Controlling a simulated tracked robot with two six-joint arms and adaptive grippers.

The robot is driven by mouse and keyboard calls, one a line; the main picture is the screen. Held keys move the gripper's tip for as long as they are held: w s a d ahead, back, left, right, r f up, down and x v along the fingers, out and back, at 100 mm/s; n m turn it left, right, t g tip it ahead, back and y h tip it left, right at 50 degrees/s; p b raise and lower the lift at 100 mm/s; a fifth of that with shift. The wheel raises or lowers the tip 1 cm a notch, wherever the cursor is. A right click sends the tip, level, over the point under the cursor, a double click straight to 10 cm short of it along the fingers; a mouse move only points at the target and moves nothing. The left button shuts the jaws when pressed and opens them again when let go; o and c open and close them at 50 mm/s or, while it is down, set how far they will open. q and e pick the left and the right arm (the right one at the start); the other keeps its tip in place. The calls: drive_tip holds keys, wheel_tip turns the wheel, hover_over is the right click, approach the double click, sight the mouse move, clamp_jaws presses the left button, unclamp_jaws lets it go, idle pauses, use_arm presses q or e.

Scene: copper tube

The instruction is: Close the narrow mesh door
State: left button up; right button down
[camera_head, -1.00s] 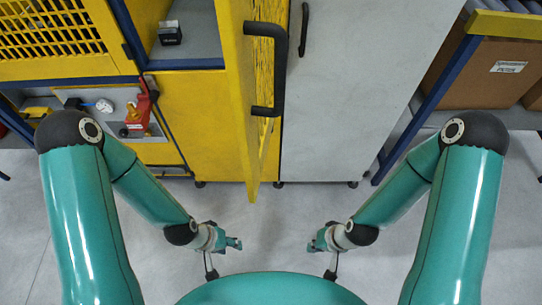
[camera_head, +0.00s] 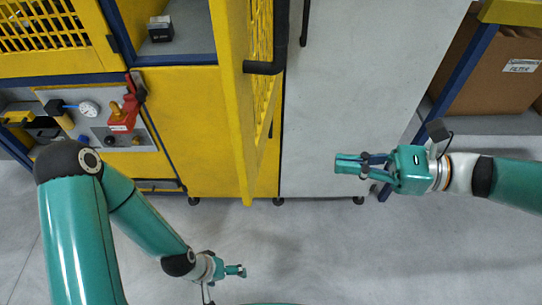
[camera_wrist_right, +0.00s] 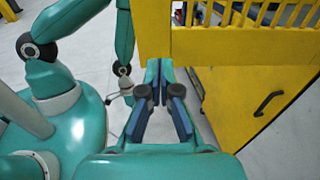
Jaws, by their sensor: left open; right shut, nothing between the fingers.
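My left gripper (camera_head: 241,270) is open and empty, low over the floor, below the door's lower end.
A grey cabinet door (camera_head: 350,90) stands right of the mesh door. A shelf with cardboard boxes (camera_head: 500,75) is at the far right. A panel with a gauge and red switch (camera_head: 124,105) is at left. The floor in front is clear.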

drive_tip(key=r, duration=0.2)
drive_tip(key=p, duration=0.2)
approach(253, 143)
drive_tip(key=shift+y, duration=0.4)
drive_tip(key=a, duration=0.4)
drive_tip(key=w+a, duration=0.1)
drive_tip(key=a, duration=0.2)
drive_tip(key=shift+f, duration=0.15)
